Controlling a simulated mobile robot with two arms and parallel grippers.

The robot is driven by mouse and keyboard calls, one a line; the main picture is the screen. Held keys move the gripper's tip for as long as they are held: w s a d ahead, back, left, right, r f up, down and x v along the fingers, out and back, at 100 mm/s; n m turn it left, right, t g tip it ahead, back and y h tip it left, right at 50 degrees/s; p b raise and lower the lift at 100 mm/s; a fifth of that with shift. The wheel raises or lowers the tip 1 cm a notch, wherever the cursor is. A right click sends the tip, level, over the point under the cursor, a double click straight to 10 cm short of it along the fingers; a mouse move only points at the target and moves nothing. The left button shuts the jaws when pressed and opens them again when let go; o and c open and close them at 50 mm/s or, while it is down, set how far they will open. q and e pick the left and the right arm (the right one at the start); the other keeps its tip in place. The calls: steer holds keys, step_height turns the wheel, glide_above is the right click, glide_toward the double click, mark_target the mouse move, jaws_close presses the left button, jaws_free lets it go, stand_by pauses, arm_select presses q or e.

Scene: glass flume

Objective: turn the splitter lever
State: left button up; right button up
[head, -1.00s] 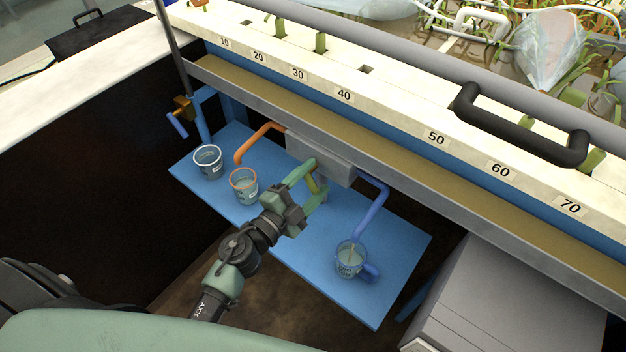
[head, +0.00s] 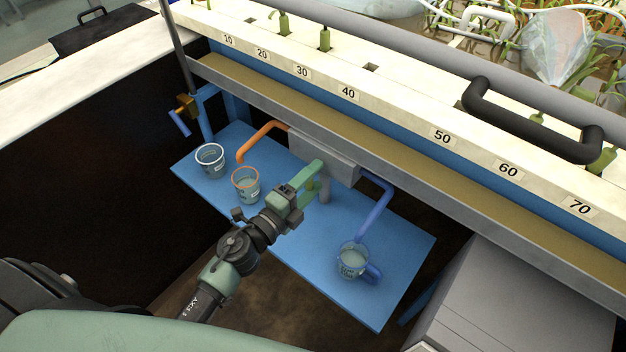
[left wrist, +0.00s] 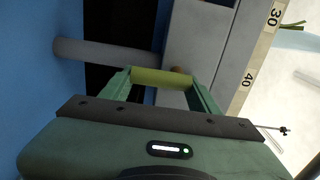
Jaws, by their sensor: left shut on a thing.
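The splitter is a grey box (head: 325,156) under the flume's edge, with an orange spout (head: 262,136) on its left and a blue spout (head: 375,205) on its right. Its yellow-green lever (left wrist: 161,78) lies between my left gripper's fingers (left wrist: 158,84) in the left wrist view. In the head view my left gripper (head: 311,182) is shut on the lever just in front of the box, hiding most of it. An orange-rimmed cup (head: 246,191) stands below the orange spout. A blue-handled jug (head: 352,262) stands below the blue spout. My right gripper is not in view.
A white-rimmed cup (head: 210,164) stands left on the blue shelf (head: 400,270). A blue handle (head: 179,122) juts out by a post behind it. A grey cabinet (head: 500,300) stands at the right. A grey pipe (left wrist: 105,52) runs close to my fingers.

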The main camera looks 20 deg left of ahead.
arm_select(q)
steer(key=shift+f, duration=0.1)
steer(key=o, duration=1.4)
steer(key=shift+s+a, duration=0.1)
